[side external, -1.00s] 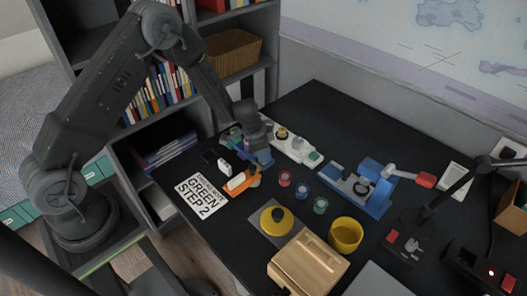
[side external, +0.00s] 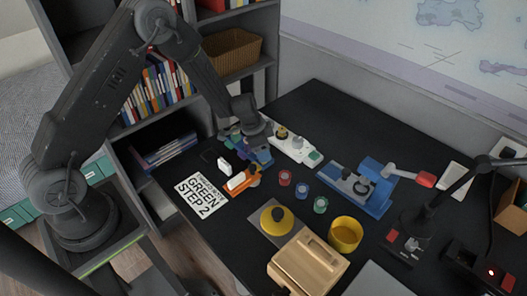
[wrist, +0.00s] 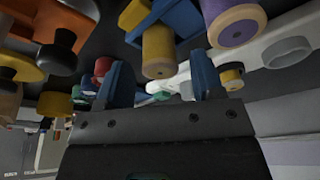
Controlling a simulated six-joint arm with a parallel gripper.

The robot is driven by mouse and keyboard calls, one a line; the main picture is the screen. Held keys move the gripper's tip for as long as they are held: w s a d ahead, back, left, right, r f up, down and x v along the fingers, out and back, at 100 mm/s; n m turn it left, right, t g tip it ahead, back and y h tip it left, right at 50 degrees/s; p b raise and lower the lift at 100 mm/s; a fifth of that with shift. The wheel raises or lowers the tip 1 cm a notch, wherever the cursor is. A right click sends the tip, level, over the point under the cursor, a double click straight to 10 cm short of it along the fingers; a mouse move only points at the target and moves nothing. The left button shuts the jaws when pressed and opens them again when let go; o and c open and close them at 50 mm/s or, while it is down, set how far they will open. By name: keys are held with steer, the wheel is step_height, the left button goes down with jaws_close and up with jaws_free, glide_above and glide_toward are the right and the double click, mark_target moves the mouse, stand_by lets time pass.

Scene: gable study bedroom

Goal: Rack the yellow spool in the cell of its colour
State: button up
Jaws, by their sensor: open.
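My gripper (wrist: 160,65) is open; its two blue fingers show in the wrist view. A second yellow spool with a dark middle (wrist: 232,76) shows near the white strip to the right, and in the side view near the white holder (side external: 296,146). In the side view my gripper (side external: 254,136) hangs over a cluster with blue (side external: 262,157) and orange (side external: 241,182) parts. The gripper hides part of it.
Red (side external: 285,177), blue (side external: 302,190) and green (side external: 320,205) round pieces stand in the middle of the desk. A yellow cup (side external: 345,234), a yellow knobbed piece (side external: 277,219) and a wooden box (side external: 308,264) lie nearer. A blue device (side external: 368,186) stands right.

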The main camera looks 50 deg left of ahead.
steer(key=s+d+r+n, duration=0.1)
steer(key=s+r, duration=0.3)
steer(key=r, duration=0.6)
steer(key=s+r, duration=0.3)
steer(key=r, duration=0.7)
steer(key=s+d+r+n+t+y, duration=0.1)
steer(key=s+r+n, duration=0.2)
steer(key=s, duration=0.7)
steer(key=s+d+r+n+t, duration=0.1)
steer(key=s+r+n+t, duration=0.1)
steer(key=s+r, duration=0.6)
steer(key=s, duration=0.3)
steer(key=shift+d+r+n+y, duration=0.15)
steer(key=shift+n+y, duration=0.25)
